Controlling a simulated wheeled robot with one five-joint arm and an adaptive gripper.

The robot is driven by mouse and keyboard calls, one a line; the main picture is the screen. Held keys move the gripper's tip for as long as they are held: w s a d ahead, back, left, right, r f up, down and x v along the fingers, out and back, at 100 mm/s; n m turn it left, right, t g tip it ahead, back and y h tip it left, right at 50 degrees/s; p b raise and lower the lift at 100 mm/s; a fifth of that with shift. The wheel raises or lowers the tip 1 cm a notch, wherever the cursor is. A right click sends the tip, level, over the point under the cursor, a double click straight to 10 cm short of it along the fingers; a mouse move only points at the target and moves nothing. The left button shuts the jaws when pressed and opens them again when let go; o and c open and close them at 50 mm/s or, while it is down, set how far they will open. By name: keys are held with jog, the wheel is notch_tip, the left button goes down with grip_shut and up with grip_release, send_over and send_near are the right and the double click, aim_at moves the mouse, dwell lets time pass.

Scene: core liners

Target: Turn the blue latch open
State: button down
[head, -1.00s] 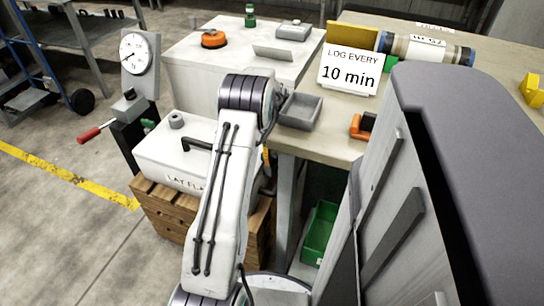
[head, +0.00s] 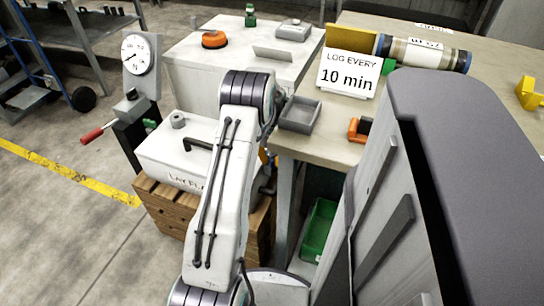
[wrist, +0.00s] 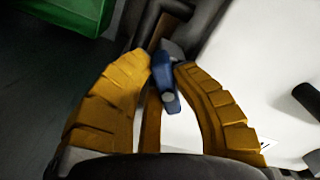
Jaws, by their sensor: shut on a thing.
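The blue latch (wrist: 165,85) shows in the wrist view between the tips of my gripper (wrist: 162,72). My gripper has two ribbed yellow fingers, and they are shut on the latch. The latch sits at the side of a white case (wrist: 245,80). In the head view the white case (head: 165,155) lies on a wooden crate (head: 172,208), with a dark handle (head: 197,144) on top. My arm hides the latch and most of my gripper there.
A workbench (head: 325,142) stands right of the case, bearing a grey tray (head: 300,114) and a "LOG EVERY 10 min" sign (head: 348,74). A green bin (head: 318,228) is below it and also shows in the wrist view (wrist: 60,15). A dial gauge (head: 139,54) stands behind left.

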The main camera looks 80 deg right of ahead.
jog(key=m, duration=0.4)
jog(key=shift+w+a, duration=0.1)
jog(key=shift+a, duration=0.1)
jog(key=shift+f+m+p, duration=0.1)
jog(key=shift+m+p, duration=0.3)
jog(key=shift+m, duration=1.4)
jog(key=shift+w, duration=0.1)
jog(key=c, duration=1)
grip_release()
jog(key=shift+r, duration=0.2)
notch_tip(320, 180, up, 12)
jog(key=shift+f, duration=0.15)
